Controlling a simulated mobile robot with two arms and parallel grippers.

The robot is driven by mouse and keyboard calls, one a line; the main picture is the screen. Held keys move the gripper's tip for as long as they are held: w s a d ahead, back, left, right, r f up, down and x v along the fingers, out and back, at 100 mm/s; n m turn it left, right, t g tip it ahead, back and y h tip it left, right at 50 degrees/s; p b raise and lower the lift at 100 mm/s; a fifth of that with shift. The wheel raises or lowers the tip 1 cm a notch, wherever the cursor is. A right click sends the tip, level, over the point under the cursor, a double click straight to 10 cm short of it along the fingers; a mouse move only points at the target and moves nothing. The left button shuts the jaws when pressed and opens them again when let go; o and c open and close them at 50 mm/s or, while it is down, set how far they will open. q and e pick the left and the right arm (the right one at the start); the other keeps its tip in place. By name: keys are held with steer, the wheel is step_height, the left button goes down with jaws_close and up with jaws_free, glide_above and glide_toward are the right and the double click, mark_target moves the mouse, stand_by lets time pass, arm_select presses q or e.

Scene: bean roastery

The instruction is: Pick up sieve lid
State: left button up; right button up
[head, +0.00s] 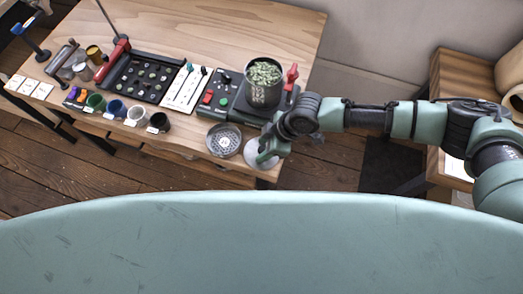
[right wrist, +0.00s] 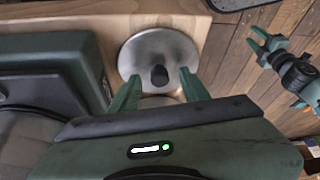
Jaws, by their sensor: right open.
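The sieve lid (right wrist: 143,52) is a round, pale metal disc with a black knob (right wrist: 159,76) in its middle. It lies near the wooden table's edge in the right wrist view. In the head view the lid (head: 257,160) is partly hidden by my right gripper (head: 268,152). My right gripper (right wrist: 160,90) is open, with one green finger on each side of the lid's near part. The knob shows between and a little beyond the fingertips; contact cannot be told. My left gripper (right wrist: 267,44) shows small at the right of the wrist view, its fingers apart.
A round perforated sieve (head: 225,139) sits left of the lid at the table's front edge. Behind is a dark machine (head: 238,110) with a metal canister of green beans (head: 264,82). Several coloured cups (head: 115,109) stand farther left. Open floor lies beyond the table edge.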

jaws_close()
steer(key=shift+r, duration=0.15)
